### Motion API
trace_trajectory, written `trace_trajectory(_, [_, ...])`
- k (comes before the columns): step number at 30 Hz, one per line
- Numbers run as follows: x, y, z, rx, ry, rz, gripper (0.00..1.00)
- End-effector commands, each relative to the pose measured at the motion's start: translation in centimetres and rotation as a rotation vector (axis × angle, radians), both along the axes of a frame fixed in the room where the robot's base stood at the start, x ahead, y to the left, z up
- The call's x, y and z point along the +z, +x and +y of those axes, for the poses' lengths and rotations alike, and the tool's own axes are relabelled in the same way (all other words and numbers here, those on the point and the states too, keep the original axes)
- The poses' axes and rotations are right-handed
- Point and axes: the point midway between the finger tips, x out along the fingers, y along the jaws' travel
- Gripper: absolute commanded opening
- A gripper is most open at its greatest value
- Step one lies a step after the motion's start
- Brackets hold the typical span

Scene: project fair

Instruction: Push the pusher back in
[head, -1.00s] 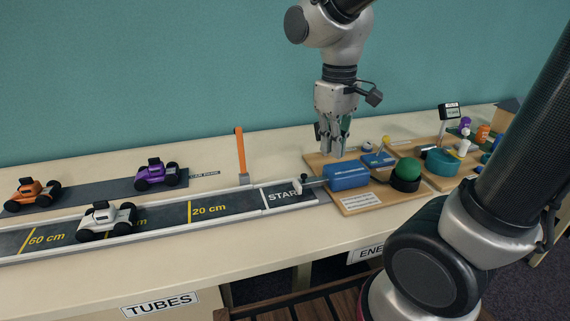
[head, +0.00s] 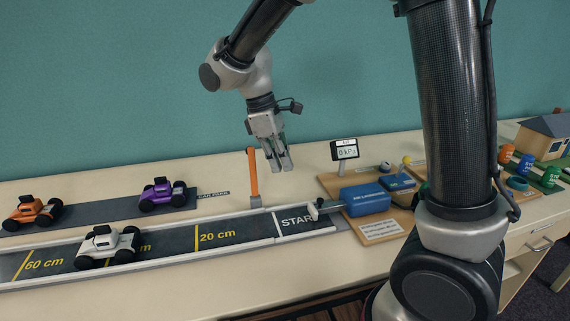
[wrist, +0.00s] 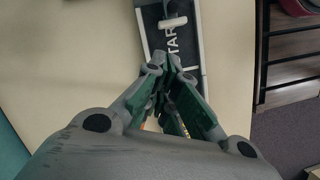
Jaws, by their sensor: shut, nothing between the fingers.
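The pusher (head: 318,209), a pale plate on a rod, sticks out of the left end of the blue cylinder (head: 366,199) over the START end of the track. It also shows in the wrist view (wrist: 172,22) as a pale bar across the track, beyond my fingertips. My gripper (head: 281,166) is shut and empty. It hangs fingers down above the table, behind the track, just right of the orange post, and apart from the pusher. In the wrist view my gripper (wrist: 172,75) partly covers the START lettering.
A white car (head: 108,246) stands on the track (head: 250,230). Purple (head: 162,193) and orange (head: 30,212) cars stand on the strip behind. The upright orange post (head: 252,175) is close to my gripper. A small display (head: 345,151) stands behind the cylinder. My arm hides part of the right side.

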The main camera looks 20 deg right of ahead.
Motion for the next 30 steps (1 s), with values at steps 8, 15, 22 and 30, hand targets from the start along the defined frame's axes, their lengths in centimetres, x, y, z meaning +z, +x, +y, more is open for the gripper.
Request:
trace_trajectory(8, [-5.9, -0.9, -1.6, -0.003, -0.003, 0.004, 0.00])
trace_trajectory(15, [-7.6, -2.2, -4.1, -0.003, 0.000, 0.000, 0.00])
trace_trajectory(22, [-7.9, -2.7, -5.3, -0.002, 0.000, 0.000, 0.00])
trace_trajectory(30, [-7.9, -2.7, -5.3, -0.002, 0.000, 0.000, 0.00])
